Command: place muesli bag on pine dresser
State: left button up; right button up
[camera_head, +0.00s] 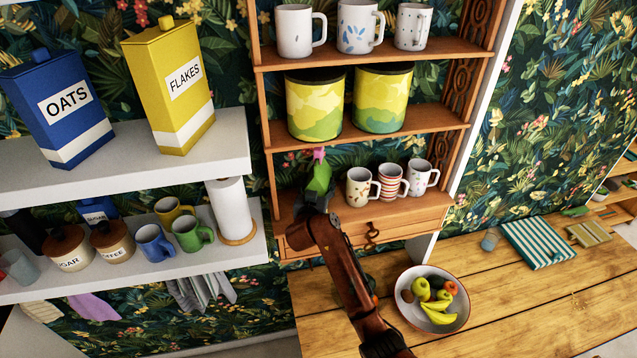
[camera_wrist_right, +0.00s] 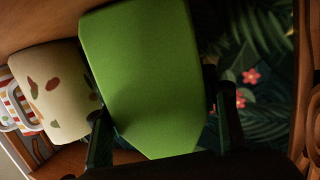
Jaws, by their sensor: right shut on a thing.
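The muesli bag (camera_head: 319,179) appears as a green packet with a pink top in the head view. It is at the lower shelf opening of the pine dresser (camera_head: 415,222), left of the mugs. My right gripper (camera_head: 317,203) is shut on it from below and in front. In the right wrist view the green bag (camera_wrist_right: 145,75) fills the space between the two dark fingers (camera_wrist_right: 165,125). Whether its base touches the shelf is hidden by my gripper. My left gripper is not in view.
Three patterned mugs (camera_head: 390,182) stand just right of the bag on the same shelf; one mug (camera_wrist_right: 55,90) is close beside it in the wrist view. Green-yellow canisters (camera_head: 383,100) stand above. A fruit bowl (camera_head: 447,318) is on the wooden table below.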

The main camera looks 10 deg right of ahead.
jog(key=o, duration=1.6)
jog(key=b+v, duration=0.2)
jog(key=v, duration=1)
jog(key=shift+s, duration=0.1)
